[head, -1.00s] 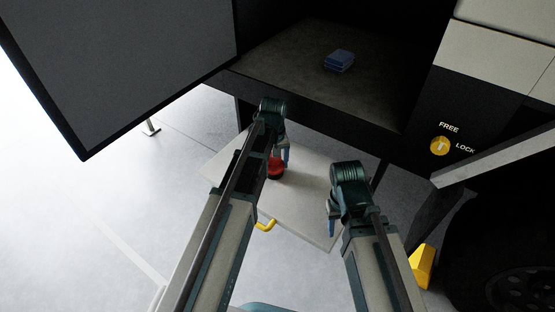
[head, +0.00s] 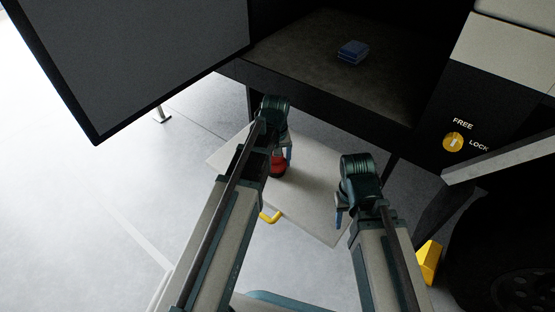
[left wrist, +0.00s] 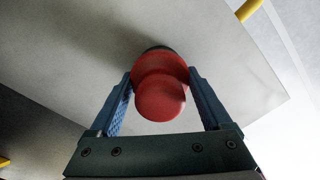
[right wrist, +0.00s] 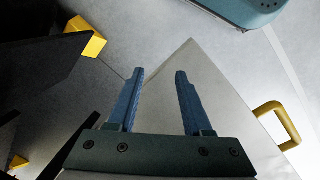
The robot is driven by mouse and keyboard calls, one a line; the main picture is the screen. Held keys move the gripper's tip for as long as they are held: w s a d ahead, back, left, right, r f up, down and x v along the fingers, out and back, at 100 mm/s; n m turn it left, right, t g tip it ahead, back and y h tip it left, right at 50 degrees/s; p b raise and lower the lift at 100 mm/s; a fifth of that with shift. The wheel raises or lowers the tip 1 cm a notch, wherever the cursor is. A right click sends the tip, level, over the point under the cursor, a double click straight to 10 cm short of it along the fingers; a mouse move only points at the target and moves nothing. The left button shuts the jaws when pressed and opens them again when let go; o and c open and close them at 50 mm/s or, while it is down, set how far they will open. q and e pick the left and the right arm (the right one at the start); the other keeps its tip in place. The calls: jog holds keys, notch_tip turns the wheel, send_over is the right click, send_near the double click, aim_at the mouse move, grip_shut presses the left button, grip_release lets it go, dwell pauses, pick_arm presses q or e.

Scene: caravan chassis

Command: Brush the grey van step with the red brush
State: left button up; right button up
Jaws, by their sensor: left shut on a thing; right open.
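The grey van step (head: 308,200) is a flat light-grey panel below the van's open compartment. The red brush (head: 278,165) is over the step, partly hidden by my left arm. My left gripper (head: 282,158) is shut on the brush. In the left wrist view, the brush (left wrist: 160,92) sits between the two blue fingers, its dark base at or close to the step surface (left wrist: 80,50); I cannot tell if it touches. My right gripper (right wrist: 158,85) is open and empty above the step's right part (right wrist: 210,95); it also shows in the head view (head: 340,208).
A yellow handle (head: 270,217) sticks out from the step's near edge. A blue object (head: 352,51) lies inside the dark compartment. A yellow block (head: 428,262) and a wheel (head: 515,285) are at the right. A large grey panel (head: 130,55) hangs at the upper left. Open floor lies left.

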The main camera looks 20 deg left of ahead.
pick_arm(q)
notch_tip(320, 180, up, 6)
jog(key=p, duration=0.6)
pick_arm(e)
notch_tip(320, 180, up, 6)
pick_arm(q)
notch_tip(320, 180, up, 3)
jog(key=p, duration=0.3)
jog(key=shift+r, duration=0.1)
pick_arm(e)
notch_tip(320, 180, up, 3)
jog(key=shift+r, duration=0.1)
